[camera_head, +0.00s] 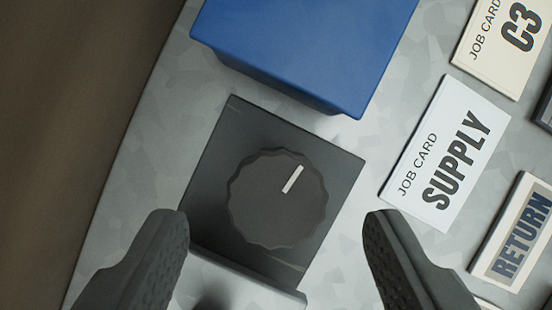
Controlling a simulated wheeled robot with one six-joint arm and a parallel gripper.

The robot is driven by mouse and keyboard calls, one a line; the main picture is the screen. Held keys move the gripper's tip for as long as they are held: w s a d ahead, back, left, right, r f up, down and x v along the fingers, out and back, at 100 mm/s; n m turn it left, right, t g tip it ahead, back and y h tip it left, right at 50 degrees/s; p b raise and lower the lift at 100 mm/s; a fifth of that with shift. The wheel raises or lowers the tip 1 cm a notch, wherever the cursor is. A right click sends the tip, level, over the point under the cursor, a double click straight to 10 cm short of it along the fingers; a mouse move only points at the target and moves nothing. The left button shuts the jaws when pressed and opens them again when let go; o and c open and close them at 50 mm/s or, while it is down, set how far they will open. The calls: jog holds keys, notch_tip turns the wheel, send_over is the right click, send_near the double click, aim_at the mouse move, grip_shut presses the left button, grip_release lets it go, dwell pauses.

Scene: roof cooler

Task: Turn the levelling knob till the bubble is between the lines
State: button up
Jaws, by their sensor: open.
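The levelling knob (272,205) is a dark grey scalloped dial with a white pointer mark, on a dark square base plate (235,120). The white mark sits towards the knob's upper right in the picture. My gripper (277,222) is open, with one finger to the lower left of the knob and one to the lower right. Neither finger appears to touch the knob, and nothing is between them that they grip. No bubble or level lines show in this view.
A blue box (305,40) stands just beyond the knob's plate. The grey metal surface (150,160) ends at a brown area on the left.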

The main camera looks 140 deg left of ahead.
aim_at(276, 196)
jog(key=shift+x, duration=1.2)
jog(key=shift+c, duration=0.2)
jog(key=c, duration=0.9)
jog(key=shift+c, duration=0.2)
jog(key=shift+n, duration=0.3)
